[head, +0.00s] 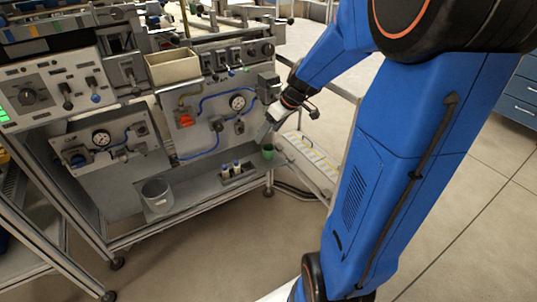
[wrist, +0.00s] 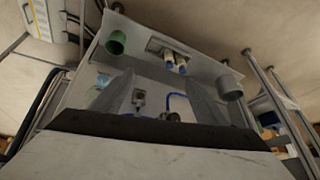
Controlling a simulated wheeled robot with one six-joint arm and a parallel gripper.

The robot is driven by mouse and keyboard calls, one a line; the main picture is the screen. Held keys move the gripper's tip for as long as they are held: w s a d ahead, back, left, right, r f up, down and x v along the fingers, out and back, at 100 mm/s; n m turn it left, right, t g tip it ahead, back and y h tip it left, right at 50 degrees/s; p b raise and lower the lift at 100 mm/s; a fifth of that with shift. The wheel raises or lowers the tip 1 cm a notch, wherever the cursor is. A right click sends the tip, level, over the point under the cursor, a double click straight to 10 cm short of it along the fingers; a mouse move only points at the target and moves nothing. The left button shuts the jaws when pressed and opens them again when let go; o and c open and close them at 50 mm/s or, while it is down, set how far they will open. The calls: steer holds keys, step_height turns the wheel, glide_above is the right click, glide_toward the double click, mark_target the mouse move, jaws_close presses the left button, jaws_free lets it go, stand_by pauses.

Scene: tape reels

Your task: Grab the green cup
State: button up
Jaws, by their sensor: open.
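The green cup (head: 268,152) stands at the right end of the low grey shelf of the machine bench. In the wrist view the green cup (wrist: 116,43) shows at the upper left, beyond the fingers and to the left of the gap between them. My gripper (head: 262,134) is just above the cup in the head view, apart from it as far as I can tell. In the wrist view my gripper (wrist: 160,88) has its two fingers spread with nothing between them.
On the same shelf are a tray with small bottles (head: 231,170) and a grey bucket (head: 157,196) further left. The panel with a gauge and blue hoses (head: 215,113) rises behind the shelf. A slatted side step (head: 308,160) lies to the right.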

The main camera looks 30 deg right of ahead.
steer(key=w+d+f, duration=0.7)
steer(key=d+f, duration=0.1)
steer(key=d, duration=0.3)
glide_above(272, 159)
steer(key=shift+n+t, duration=0.3)
steer(key=f, duration=1.1)
steer(key=shift+w+d, duration=0.15)
steer(key=shift+w, duration=0.05)
steer(key=shift+x, duration=2.55)
steer(key=shift+s+d+f, duration=0.15)
steer(key=shift+d, duration=0.05)
steer(key=c, duration=1.1)
